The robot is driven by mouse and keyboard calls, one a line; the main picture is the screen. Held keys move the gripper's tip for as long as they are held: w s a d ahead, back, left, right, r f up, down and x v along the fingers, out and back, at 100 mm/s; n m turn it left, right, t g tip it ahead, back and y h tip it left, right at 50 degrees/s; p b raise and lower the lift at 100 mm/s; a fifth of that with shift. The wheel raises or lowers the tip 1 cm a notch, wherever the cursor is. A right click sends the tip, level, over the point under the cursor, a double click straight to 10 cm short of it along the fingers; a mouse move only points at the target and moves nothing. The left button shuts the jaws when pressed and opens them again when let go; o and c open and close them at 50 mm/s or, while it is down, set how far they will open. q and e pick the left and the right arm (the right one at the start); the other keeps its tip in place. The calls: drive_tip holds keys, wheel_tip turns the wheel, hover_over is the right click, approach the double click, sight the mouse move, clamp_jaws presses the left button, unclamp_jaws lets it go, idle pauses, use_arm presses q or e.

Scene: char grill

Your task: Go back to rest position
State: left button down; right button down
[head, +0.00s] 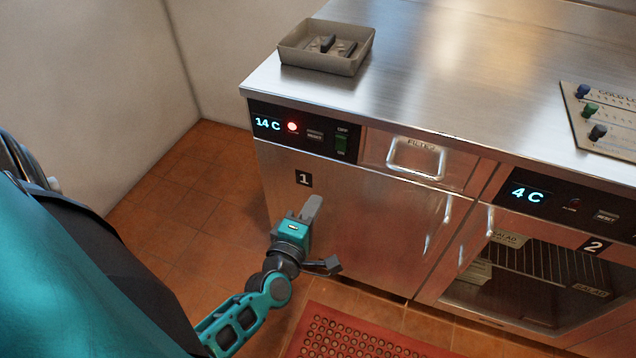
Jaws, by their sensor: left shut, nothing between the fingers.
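My left gripper (311,209) is in front of the closed steel door of fridge unit 1 (350,200), below the number 1 label. Its grey fingers are shut with nothing between them. They point up toward the door; I cannot tell whether they touch it. The teal and black left arm reaches up to it from the bottom of the view. My right gripper is not in view.
A grey tray (325,48) with dark pieces stands on the steel counter (450,60). Unit 1's panel (300,133) reads 14 C with a red light lit; unit 2's panel (565,203) reads 4 C. A red mat (365,335) lies on the tiled floor. Open floor (180,220) lies left.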

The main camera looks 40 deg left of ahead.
use_arm(q)
drive_tip(key=shift+s, duration=0.1)
idle(0.5)
drive_tip(key=s+d+f+m+g+h, duration=0.2)
drive_tip(key=s+d+m+g+h, duration=0.1)
drive_tip(key=m, duration=0.8)
drive_tip(key=s+d+f+m+g+h, duration=0.2)
drive_tip(key=s+d+m, duration=0.3)
drive_tip(key=m, duration=0.7)
drive_tip(key=shift+s+d+f+g+h, duration=0.2)
drive_tip(key=shift+d+f+g+h, duration=0.2)
drive_tip(key=shift+d+f, duration=0.05)
